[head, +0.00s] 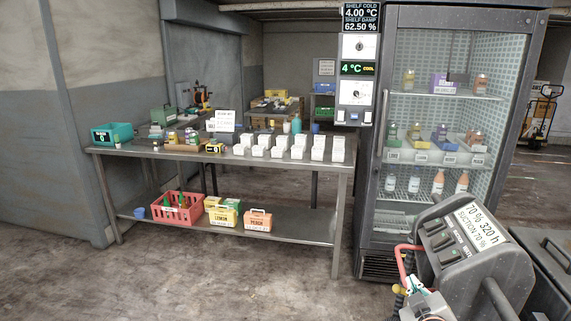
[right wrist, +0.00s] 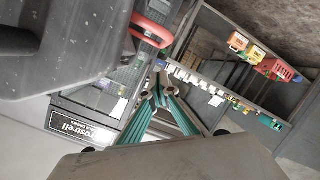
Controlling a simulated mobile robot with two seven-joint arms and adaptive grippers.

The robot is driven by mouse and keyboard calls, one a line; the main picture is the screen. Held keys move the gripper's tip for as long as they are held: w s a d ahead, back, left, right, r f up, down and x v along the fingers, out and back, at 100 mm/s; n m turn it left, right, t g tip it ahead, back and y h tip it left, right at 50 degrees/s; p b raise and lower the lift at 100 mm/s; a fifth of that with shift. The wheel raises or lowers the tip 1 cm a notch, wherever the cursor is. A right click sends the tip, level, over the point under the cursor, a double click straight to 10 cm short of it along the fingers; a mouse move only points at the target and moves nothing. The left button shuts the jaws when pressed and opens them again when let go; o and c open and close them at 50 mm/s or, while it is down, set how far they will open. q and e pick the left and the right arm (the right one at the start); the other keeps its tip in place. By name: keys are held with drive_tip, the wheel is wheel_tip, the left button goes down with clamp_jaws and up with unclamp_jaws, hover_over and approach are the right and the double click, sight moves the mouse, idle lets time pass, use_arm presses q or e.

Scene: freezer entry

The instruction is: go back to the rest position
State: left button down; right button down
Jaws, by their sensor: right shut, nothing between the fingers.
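My right gripper (head: 416,284) is low in the head view at the right, in front of the lower part of the glass-door fridge. In the right wrist view its teal-padded fingers (right wrist: 157,82) come together at the tips, shut and empty. Next to it in the head view stands a dark grey machine (head: 470,262) with a "70 % 320 h, suction 70 %" label and a red curved handle or hose (head: 403,250). The red part also shows close by in the right wrist view (right wrist: 152,30). My left gripper is in neither view.
A steel table (head: 120,152) holds white boxes (head: 298,147), a teal bin (head: 112,133) and small items. Its lower shelf holds a red basket (head: 178,208) and cartons. The closed fridge (head: 372,215) contains bottles. Open floor lies in front of the table.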

drive_tip(key=s+a+f+g+y, duration=0.1)
drive_tip(key=s+a+f, duration=0.3)
drive_tip(key=s+f, duration=0.5)
drive_tip(key=s+a+f+g+y, duration=0.1)
drive_tip(key=s+a+f+y, duration=0.2)
drive_tip(key=s+a+f, duration=0.2)
drive_tip(key=s+a+f+g+y, duration=0.1)
drive_tip(key=s+a+f, duration=0.3)
drive_tip(key=s+f, duration=0.8)
drive_tip(key=shift+s+a+f+g+y, duration=0.15)
drive_tip(key=shift+s+f+g+y, duration=0.25)
drive_tip(key=shift+y, duration=0.3)
